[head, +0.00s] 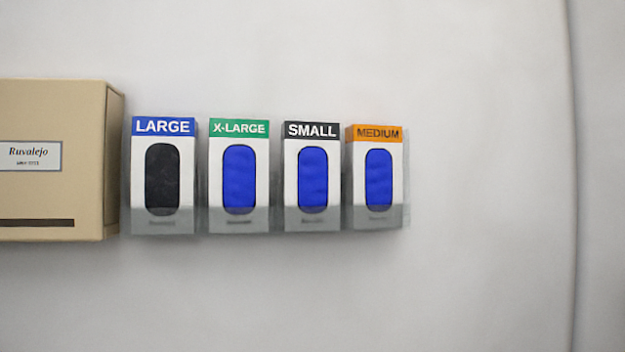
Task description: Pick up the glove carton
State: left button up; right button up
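Glove cartons stand upright side by side in a wall holder in the head view. The LARGE carton (163,128) has a blue top band, and its oval opening looks dark. The X-LARGE carton (239,129) has a green band, the SMALL carton (312,131) a black band and the MEDIUM carton (376,134) an orange band. These three show blue material in their openings. A grey see-through holder (240,226) covers their lower parts. Neither of my grippers is in view.
A beige box (60,110) labelled Ruvalejo sticks out from the wall close to the left of the LARGE carton. The pale wall (480,180) is bare to the right of the cartons, up to a vertical seam or edge (572,180).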

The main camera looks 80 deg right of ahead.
aim_at(164, 150)
jog(key=z, duration=3.05)
